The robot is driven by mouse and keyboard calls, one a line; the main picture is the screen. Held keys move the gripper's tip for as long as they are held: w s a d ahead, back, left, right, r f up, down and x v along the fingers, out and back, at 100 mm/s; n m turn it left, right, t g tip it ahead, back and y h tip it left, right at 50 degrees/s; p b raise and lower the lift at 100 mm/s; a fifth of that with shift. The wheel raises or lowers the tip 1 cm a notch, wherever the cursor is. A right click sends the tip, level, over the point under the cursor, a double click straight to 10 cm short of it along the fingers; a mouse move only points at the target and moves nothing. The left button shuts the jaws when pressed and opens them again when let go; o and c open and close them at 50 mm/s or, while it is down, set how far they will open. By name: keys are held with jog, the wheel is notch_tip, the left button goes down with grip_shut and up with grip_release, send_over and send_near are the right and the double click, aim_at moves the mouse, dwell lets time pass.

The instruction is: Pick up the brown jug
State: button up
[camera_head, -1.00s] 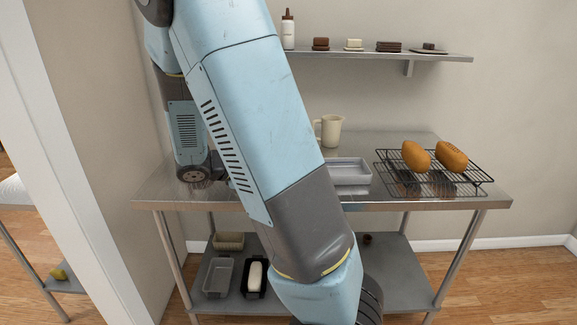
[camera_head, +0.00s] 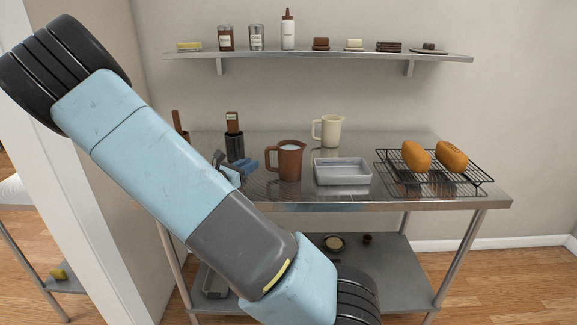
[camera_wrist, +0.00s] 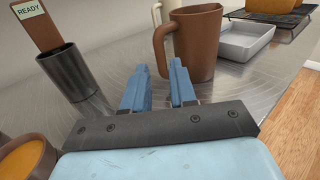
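The brown jug (camera_head: 289,161) stands upright on the metal table, its handle facing left towards my gripper. It also shows in the wrist view (camera_wrist: 197,42), with its handle just beyond the fingertips. My gripper (camera_head: 250,166) is left of the jug, low over the table, its blue fingers pointing at the handle. In the wrist view my gripper (camera_wrist: 158,70) is open, with a narrow empty gap between the fingers. The fingers look apart from the handle.
A cream jug (camera_head: 328,131) and a grey tray (camera_head: 342,171) stand behind and right of the brown jug. A dark holder (camera_head: 235,147) stands behind my gripper. A black rack (camera_head: 393,176) with orange loaves is at right. A shelf (camera_head: 318,56) runs above.

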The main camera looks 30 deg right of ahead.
aim_at(266, 157)
jog(key=x, duration=0.4)
jog(key=shift+d, duration=0.2)
jog(key=shift+f+x, duration=0.15)
jog(key=shift+x, duration=1.15)
jog(key=shift+f+x, duration=0.2)
jog(key=shift+x, duration=1.1)
jog(key=shift+w, duration=0.1)
jog(key=shift+c, duration=0.2)
grip_shut()
